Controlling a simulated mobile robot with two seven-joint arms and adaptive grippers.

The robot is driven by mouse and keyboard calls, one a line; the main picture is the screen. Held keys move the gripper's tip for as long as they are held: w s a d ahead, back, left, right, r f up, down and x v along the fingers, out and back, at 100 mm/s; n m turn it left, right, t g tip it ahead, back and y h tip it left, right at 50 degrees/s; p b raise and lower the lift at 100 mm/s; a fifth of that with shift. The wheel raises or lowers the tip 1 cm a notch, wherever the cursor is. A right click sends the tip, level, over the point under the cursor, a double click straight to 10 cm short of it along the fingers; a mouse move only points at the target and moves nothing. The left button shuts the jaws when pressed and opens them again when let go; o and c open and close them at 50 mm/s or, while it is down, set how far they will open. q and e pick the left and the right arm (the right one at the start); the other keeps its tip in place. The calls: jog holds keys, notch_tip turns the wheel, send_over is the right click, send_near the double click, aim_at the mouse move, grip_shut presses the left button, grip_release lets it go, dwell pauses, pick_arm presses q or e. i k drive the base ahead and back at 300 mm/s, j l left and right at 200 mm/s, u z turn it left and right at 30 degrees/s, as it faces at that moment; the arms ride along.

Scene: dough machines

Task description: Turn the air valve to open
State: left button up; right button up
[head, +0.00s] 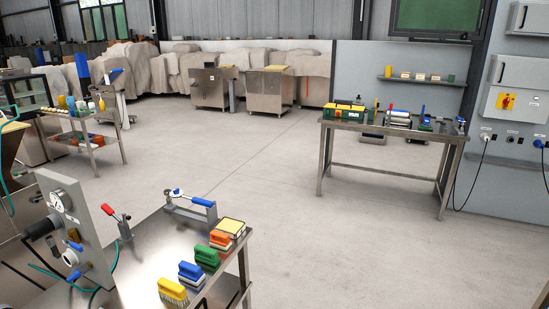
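A grey upright panel (88,238) stands on the steel bench (160,240) at the lower left. It carries a round white pressure gauge (60,200) and small blue-handled fittings. One blue handle (73,246) sits beside a round white fitting (70,259); it looks like the air valve, but I cannot tell whether it is open or closed. A second blue lever (74,276) is just below. A teal hose runs by the panel's foot. Neither of my grippers shows in the head view.
The bench also holds a red-handled clamp (118,220), a blue-handled clamp (192,200) and several coloured brushes (206,259) along its right edge. A tool table (393,131) stands at the right. The floor (310,220) between is clear.

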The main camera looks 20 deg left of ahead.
aim_at(74, 245)
jog(key=i+u, duration=0.2)
jog(key=u, duration=0.2)
jog(key=i+u, duration=0.15)
jog(key=u, duration=0.25)
jog(key=i+u, duration=0.2)
jog(key=u, duration=0.2)
jog(key=i+l+u, duration=0.15)
jog(key=u, duration=0.25)
jog(key=i+l+u, duration=0.15)
jog(key=u, duration=0.3)
